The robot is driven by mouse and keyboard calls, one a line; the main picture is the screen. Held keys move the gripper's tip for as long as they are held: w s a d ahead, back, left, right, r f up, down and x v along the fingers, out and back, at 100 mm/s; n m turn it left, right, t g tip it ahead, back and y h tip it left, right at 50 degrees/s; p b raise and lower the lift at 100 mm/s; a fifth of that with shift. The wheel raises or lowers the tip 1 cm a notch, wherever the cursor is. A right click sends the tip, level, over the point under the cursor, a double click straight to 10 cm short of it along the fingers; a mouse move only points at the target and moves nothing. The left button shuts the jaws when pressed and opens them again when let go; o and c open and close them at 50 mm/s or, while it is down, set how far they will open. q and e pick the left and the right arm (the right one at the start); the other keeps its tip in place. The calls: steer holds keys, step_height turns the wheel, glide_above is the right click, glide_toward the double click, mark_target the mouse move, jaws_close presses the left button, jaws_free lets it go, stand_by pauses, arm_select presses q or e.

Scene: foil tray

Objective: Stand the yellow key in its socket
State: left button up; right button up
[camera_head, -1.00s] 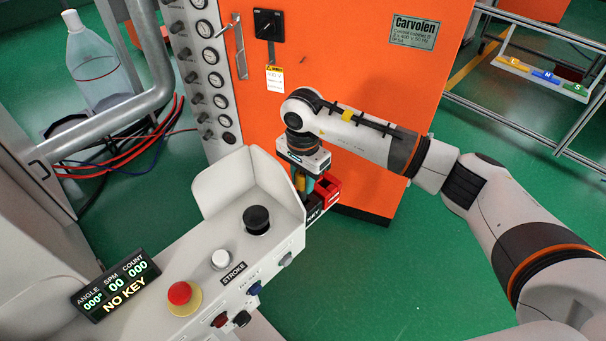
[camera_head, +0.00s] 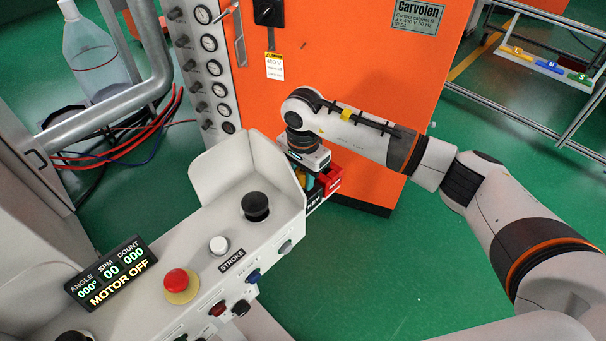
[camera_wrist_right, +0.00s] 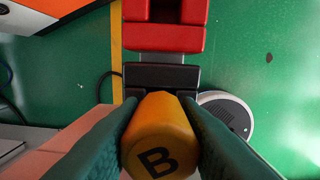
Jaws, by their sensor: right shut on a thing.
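The yellow key (camera_wrist_right: 160,135), marked B on its end, sits between the two dark green fingers of my right gripper (camera_wrist_right: 160,108) in the right wrist view. My right gripper (camera_head: 316,183) is shut on it, at the far right end of the console in the head view. The key stands at a black socket block (camera_wrist_right: 162,77), by the KEY label (camera_head: 315,200). Its lower end is hidden, so I cannot see how deep it sits. The console display (camera_head: 112,272) reads MOTOR OFF. My left gripper is not in view.
A red block (camera_wrist_right: 165,38) lies just beyond the black block. The grey console (camera_head: 200,245) has a raised guard (camera_head: 222,172), a black knob (camera_head: 255,206) and a red button (camera_head: 177,281). An orange cabinet (camera_head: 350,70) stands close behind my right arm.

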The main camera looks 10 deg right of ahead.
steer(key=o, duration=1.1)
steer(key=shift+c, duration=0.2)
step_height(320, 180, up, 12)
steer(key=shift+b, duration=0.65)
